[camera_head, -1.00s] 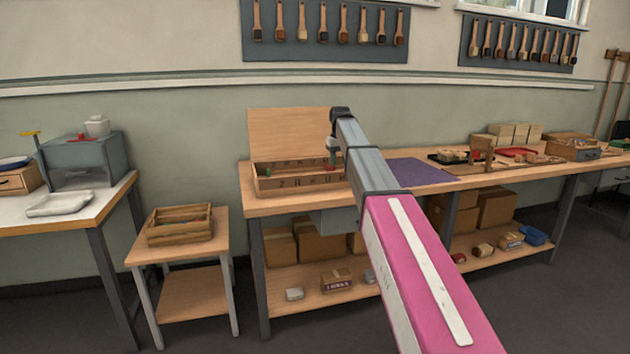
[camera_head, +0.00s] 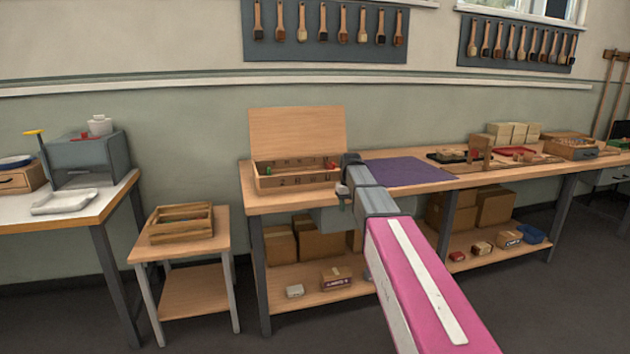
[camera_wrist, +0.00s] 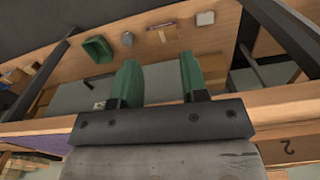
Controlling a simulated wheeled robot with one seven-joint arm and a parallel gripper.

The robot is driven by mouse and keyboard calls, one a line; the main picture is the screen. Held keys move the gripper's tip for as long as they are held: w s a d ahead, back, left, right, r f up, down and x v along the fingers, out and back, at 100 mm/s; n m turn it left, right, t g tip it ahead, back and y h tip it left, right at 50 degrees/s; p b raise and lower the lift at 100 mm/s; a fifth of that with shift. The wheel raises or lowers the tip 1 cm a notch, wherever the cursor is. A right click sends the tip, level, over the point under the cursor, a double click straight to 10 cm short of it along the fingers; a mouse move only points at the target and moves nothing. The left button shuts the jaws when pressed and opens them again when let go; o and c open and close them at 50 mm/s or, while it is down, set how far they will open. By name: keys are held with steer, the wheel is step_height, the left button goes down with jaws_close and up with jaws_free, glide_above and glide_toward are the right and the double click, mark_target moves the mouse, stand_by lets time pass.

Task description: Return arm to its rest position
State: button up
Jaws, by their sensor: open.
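My gripper (camera_wrist: 160,82) shows in the wrist view with its two green fingers apart and nothing between them. In the head view my gripper (camera_head: 343,193) is a small shape at the end of my pink and grey arm, in front of the workbench's front edge. The workbench (camera_head: 290,203) runs along the wall behind the arm. In the wrist view its front edge (camera_wrist: 280,104) passes close by the gripper, and the lower shelf (camera_wrist: 75,62) lies beyond the fingers.
An open wooden box (camera_head: 292,181) with numbered compartments stands left of the gripper on the bench. A purple mat (camera_head: 408,172) lies to the right. A small side table (camera_head: 220,240) with a wooden crate (camera_head: 180,234) stands to the left. Floor between the tables is clear.

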steer(key=s+d+f+m, duration=0.1)
steer(key=s+d+f, duration=0.2)
steer(key=s+f, duration=0.8)
steer(key=s+d+f+m, duration=0.1)
steer(key=s+d+f, duration=0.2)
steer(key=s+f, duration=0.9)
steer(key=s, duration=0.6)
steer(key=shift+s+f, duration=0.2)
steer(key=shift+s, duration=0.05)
